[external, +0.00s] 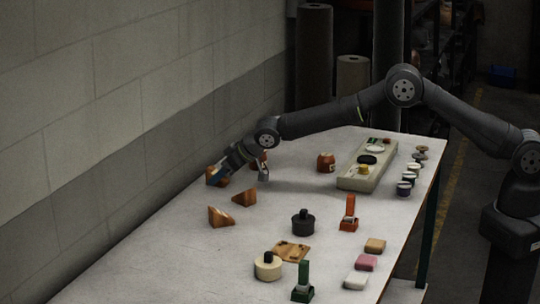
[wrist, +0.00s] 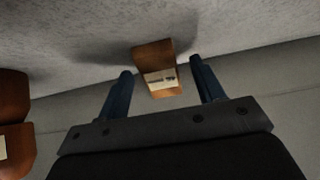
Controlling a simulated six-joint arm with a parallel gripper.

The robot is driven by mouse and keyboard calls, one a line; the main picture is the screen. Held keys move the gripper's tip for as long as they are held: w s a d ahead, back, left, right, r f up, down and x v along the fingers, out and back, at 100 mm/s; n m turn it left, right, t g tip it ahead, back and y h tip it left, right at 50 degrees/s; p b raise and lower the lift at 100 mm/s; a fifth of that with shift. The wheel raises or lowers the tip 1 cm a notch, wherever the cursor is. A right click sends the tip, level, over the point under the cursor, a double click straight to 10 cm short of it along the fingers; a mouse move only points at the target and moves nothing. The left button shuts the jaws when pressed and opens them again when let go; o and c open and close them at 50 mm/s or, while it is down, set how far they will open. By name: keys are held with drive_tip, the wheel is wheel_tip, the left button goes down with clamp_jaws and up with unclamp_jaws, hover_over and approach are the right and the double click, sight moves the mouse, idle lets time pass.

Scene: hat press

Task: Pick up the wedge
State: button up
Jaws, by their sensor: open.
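Two orange-brown wooden wedges lie on the table left of centre in the external view: one wedge (external: 221,217) nearer the front and another wedge (external: 244,198) behind it. My gripper (wrist: 161,68) is open, low near the table's wall side. In the wrist view a brown wooden piece (wrist: 157,58) with a cream label stands between and just beyond the fingertips, with a gap on each side. Whether it is a wedge is hard to tell. In the external view an orange piece (external: 222,171) is partly hidden by my gripper's blue finger.
Another brown labelled piece (wrist: 14,95) is at the left edge of the wrist view. A block wall (external: 120,100) runs along the table's left side. A reddish block (external: 326,163), a long pale tray (external: 352,184) and a black weight (external: 303,224) stand farther right.

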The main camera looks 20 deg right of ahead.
drive_tip(key=shift+w+a+f, duration=0.1)
drive_tip(key=shift+w+f, duration=0.05)
drive_tip(key=c, duration=1.1)
